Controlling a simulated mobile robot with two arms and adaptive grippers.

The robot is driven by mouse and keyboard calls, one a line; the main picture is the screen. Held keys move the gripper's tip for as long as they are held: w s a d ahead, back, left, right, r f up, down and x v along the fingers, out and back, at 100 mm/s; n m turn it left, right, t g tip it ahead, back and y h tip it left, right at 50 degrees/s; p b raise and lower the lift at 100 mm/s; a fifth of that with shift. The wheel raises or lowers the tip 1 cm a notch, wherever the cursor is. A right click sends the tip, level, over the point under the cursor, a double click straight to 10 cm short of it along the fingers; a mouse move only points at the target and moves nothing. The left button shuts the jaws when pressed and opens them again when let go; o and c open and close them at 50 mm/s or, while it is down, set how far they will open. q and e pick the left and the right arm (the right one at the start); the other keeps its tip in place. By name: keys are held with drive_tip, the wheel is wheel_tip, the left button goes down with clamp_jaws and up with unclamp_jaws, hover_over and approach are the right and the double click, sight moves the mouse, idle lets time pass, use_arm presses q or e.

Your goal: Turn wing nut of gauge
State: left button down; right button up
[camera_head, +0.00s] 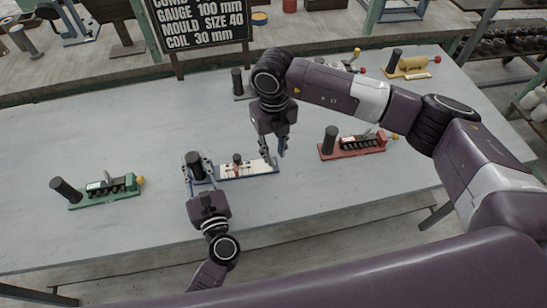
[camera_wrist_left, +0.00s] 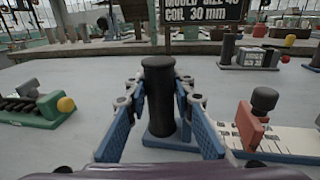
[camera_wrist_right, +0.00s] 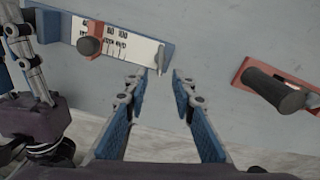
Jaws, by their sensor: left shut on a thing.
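The gauge (camera_head: 262,170) has a blue base, a white scale plate and a black upright post (camera_wrist_left: 158,95) at its left end. A red slider (camera_wrist_left: 250,127) with a dark knob (camera_wrist_right: 89,46) sits on the scale. A thin grey metal piece (camera_wrist_right: 160,58) stands at the scale's right end; I cannot tell surely which piece is the wing nut. My left gripper (camera_head: 197,160) is shut on the black post, its fingers on either side. My right gripper (camera_head: 275,154) is open and empty above the right end of the gauge; its fingertips (camera_wrist_right: 153,78) point towards that end.
A green device (camera_head: 104,192) stands at the left, a red one (camera_head: 352,147) at the right and a yellow one (camera_head: 410,70) at the back right. A black sign (camera_head: 200,22) reading "GAUGE 100 mm" stands behind.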

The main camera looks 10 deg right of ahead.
sight(273, 161)
drive_tip(key=shift+f, duration=2.05)
drive_tip(key=shift+c, duration=0.4)
clamp_jaws()
